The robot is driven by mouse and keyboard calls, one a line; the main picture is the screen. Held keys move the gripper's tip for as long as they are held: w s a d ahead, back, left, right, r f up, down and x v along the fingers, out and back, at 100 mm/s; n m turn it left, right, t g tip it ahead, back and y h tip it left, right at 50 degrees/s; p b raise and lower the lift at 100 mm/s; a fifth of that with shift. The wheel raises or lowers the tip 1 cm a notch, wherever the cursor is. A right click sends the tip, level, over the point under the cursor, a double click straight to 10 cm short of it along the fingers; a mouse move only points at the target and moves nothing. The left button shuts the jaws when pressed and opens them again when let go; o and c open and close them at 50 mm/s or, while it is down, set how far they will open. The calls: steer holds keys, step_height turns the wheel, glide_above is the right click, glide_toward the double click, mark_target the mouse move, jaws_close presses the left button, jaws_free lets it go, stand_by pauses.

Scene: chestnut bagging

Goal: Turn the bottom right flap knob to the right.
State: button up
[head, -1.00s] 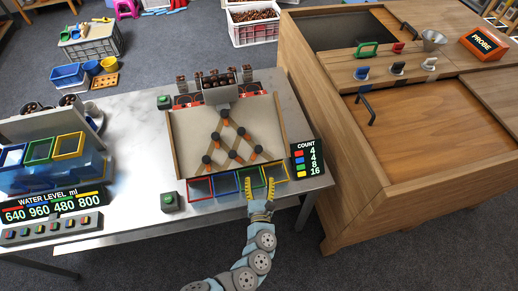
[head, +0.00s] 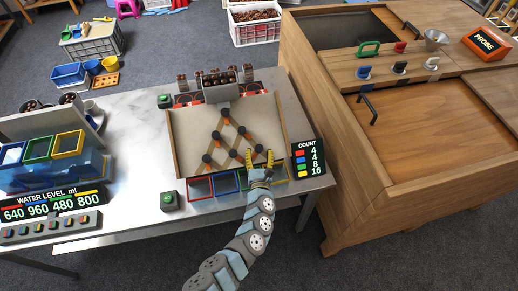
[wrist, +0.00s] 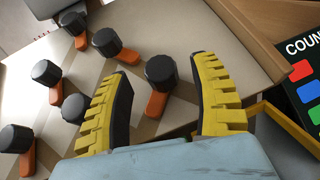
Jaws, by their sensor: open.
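The tilted board (head: 185,140) carries several black knobs with orange flaps, in rows that widen downward. The bottom right knob (wrist: 161,68) shows between my fingers in the wrist view, with its orange flap (wrist: 156,104) pointing down the picture. In the head view my gripper mostly covers it. My gripper (head: 260,153) is over the board's lower right, its yellow fingers spread on either side of the knob. It also shows in the wrist view (wrist: 163,70), open, with no clear contact on the knob. The bottom middle knob (wrist: 74,108) lies left of the left finger.
Colour-rimmed bins, including red (head: 200,188) and blue (head: 225,183), line the board's lower edge. A count sign (head: 308,158) stands to its right, and a green button (head: 169,201) at lower left. A chestnut hopper (head: 222,88) is at the top.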

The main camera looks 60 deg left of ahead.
steer(key=shift+b+x, duration=0.3)
steer(key=shift+x, duration=0.95)
jaws_close()
